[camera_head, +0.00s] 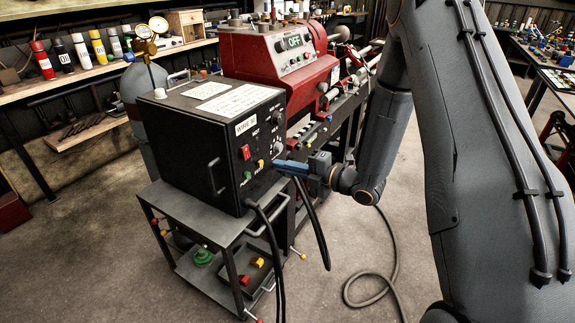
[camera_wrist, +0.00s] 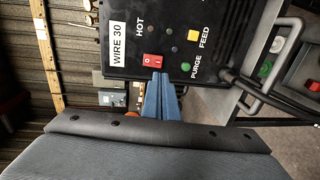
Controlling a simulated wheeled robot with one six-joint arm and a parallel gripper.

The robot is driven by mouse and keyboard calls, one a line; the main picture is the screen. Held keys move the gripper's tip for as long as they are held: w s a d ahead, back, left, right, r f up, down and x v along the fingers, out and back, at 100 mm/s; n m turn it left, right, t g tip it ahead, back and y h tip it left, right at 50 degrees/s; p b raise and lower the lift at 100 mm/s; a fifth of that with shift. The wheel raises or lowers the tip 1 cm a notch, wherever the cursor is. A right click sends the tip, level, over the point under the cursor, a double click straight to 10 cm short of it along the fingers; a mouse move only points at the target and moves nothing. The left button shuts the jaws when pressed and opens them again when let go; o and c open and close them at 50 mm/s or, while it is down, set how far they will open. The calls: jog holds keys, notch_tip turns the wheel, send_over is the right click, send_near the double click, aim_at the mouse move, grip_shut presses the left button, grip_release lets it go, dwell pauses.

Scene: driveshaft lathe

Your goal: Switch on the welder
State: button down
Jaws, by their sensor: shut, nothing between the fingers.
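The welder (camera_head: 182,150) is a black box on a grey cart, with its control panel facing my gripper. A red rocker switch (camera_head: 245,152) is on the panel; it also shows in the wrist view (camera_wrist: 152,59), marked "O" and "I". My gripper (camera_head: 277,164) has blue fingers, shut and empty, pointing at the panel. In the wrist view its fingertips (camera_wrist: 160,75) appear just below the red switch. I cannot tell whether they touch it. A green purge button (camera_wrist: 186,67) and a yellow feed button (camera_wrist: 193,35) sit to the right of the switch.
The grey cart (camera_head: 160,196) carries the welder, with black cables hanging from its front. A red lathe (camera_head: 265,60) stands behind it. A gas cylinder (camera_head: 140,100) is behind left. A cable (camera_head: 375,275) lies on the floor; the floor at front left is clear.

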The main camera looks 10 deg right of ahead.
aim_at(247, 158)
jog(key=p+x, duration=0.3)
jog(key=x, duration=0.7)
jog(key=shift+s, duration=0.1)
